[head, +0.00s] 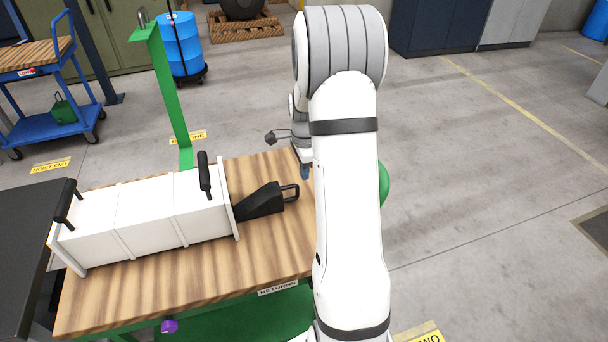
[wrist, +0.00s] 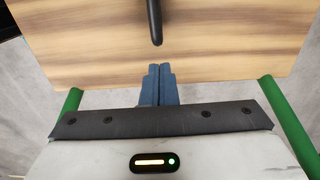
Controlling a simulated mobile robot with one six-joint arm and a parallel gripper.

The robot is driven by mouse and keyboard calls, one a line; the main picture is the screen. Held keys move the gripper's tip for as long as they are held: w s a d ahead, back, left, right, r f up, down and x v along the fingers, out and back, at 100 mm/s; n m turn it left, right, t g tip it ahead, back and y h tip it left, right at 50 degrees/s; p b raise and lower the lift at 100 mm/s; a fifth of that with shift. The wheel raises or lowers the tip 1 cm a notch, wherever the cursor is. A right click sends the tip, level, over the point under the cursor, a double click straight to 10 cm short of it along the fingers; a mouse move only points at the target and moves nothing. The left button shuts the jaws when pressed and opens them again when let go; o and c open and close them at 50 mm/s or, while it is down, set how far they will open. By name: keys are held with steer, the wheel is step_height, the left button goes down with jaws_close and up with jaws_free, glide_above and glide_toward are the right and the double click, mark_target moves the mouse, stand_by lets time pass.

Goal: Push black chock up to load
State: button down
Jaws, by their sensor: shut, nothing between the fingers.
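The black chock (head: 262,202) is a wedge with a loop handle on its right end. It lies on the wooden cart top (head: 200,279) at the right end of the load (head: 145,218), a long white ribbed box with black handles. Whether chock and load touch, I cannot tell. My gripper (head: 305,172) is mostly hidden behind my arm in the head view, to the right of the chock. In the wrist view my gripper's blue fingers (wrist: 155,82) are together and empty. The chock's handle (wrist: 155,25) shows ahead of the fingertips, with a gap of wood between.
A green post (head: 172,90) stands behind the cart. A dark surface (head: 30,255) adjoins the cart's left end. A blue drum (head: 182,45) and a blue trolley (head: 60,118) stand farther back. The floor on the right is largely clear.

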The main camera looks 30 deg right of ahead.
step_height(320, 180, up, 13)
steer(key=p, duration=0.8)
steer(key=s+a+r+n, duration=0.3)
steer(key=a+r+n, duration=0.1)
steer(key=a+r, duration=0.15)
steer(key=s+a+r+n+t, duration=0.1)
steer(key=s+a+r+n, duration=0.2)
steer(key=s+a+n, duration=0.3)
steer(key=s+a+r+n+t, duration=0.2)
steer(key=s+a+r+n, duration=0.2)
steer(key=s+a+n, duration=0.3)
steer(key=s+n, duration=0.3)
steer(key=s, duration=0.4)
